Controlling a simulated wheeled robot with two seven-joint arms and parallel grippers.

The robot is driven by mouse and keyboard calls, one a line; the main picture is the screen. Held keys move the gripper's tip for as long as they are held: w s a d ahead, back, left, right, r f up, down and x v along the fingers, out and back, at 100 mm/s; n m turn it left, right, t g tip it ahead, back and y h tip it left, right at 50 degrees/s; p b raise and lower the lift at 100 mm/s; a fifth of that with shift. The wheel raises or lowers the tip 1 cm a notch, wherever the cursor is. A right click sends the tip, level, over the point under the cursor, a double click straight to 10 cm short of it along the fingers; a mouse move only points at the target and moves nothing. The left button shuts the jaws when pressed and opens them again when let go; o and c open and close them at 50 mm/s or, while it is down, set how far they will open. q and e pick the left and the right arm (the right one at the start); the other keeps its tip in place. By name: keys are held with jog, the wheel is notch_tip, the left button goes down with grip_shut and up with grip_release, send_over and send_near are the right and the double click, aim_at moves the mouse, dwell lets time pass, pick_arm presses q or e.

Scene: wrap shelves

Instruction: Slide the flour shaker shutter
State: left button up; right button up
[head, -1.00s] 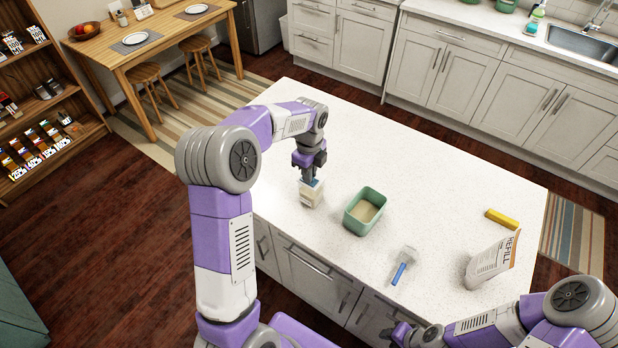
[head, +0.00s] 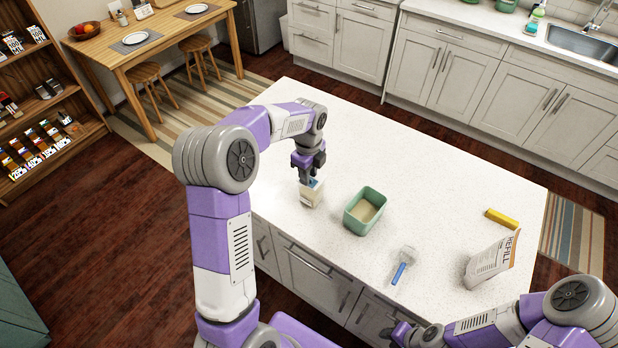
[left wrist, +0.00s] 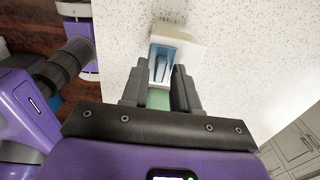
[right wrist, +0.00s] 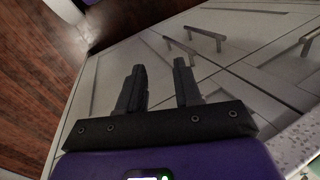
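The flour shaker (head: 311,194) is a small cream box with a blue shutter on top, standing upright on the white island near its left front edge. In the left wrist view the shaker (left wrist: 190,48) shows its blue shutter (left wrist: 166,66) between and just beyond my fingers. My left gripper (head: 308,176) points down at the shaker's top; its fingers (left wrist: 164,72) are apart, with a gap between them. Whether a fingertip touches the shutter, I cannot tell. My right gripper (right wrist: 158,75) is open and empty, in front of the island's cabinet side, low at the front right.
A green tub (head: 354,222) with pale contents stands right of the shaker.

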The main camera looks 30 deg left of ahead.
pick_arm(q)
jog(key=shift+r, duration=0.15)
jog(key=shift+r+p, duration=3.05)
jog(key=shift+r, duration=0.4)
jog(key=shift+f, duration=0.1)
